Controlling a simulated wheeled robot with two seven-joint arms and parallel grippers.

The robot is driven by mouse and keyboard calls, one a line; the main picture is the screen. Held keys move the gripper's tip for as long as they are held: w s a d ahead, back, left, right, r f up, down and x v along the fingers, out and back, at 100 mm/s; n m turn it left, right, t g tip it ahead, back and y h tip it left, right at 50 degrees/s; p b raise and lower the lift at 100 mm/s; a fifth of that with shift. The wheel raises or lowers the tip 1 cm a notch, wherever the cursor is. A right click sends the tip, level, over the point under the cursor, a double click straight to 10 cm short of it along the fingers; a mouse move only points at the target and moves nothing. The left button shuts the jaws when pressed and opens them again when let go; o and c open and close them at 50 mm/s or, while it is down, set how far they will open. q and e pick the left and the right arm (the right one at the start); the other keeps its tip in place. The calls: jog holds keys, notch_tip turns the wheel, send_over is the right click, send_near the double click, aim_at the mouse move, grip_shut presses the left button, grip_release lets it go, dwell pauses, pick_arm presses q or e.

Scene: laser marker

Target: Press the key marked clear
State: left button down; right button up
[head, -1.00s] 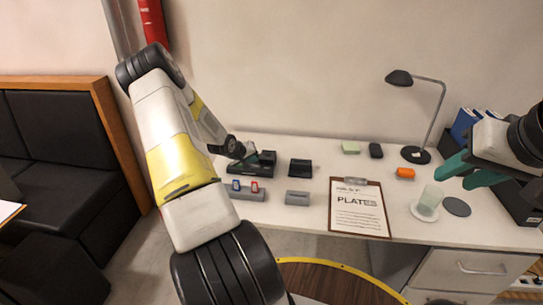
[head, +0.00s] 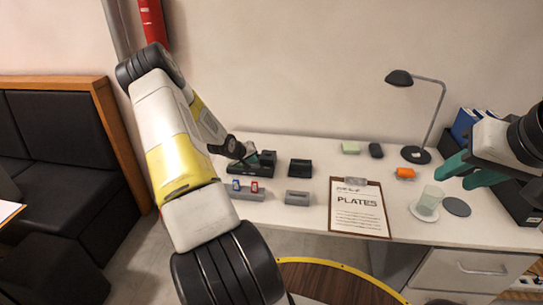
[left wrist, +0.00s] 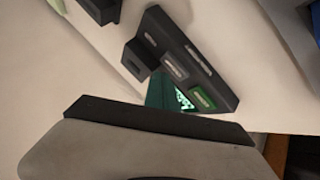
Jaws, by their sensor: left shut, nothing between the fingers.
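The black marking machine (head: 266,159) stands at the back left of the desk. In the left wrist view its dark panel (left wrist: 155,22) carries a grey key (left wrist: 174,66) and a green key (left wrist: 203,98); their lettering is too small to read. My left gripper (head: 240,155) is shut and empty, low over the machine. In the left wrist view its teal fingers (left wrist: 159,91) are beside the keys, partly hidden by the gripper body; I cannot tell whether they touch. My right gripper (head: 470,175) is open and empty above the glass at the right.
A holder with blue and red pieces (head: 246,193), a grey block (head: 298,198) and a black box (head: 300,168) are near the machine. A clipboard marked PLATES (head: 358,215) lies mid-desk. A glass (head: 430,199), a dark coaster (head: 457,207) and a lamp (head: 416,155) stand right.

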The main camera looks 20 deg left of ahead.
aim_at(253, 167)
pick_arm(q)
jog(key=shift+f, duration=0.1)
jog(key=shift+f, duration=0.3)
jog(key=shift+f, duration=0.4)
dwell(0.7)
dwell(0.3)
jog(key=shift+r, duration=0.8)
jog(key=shift+r, duration=2.55)
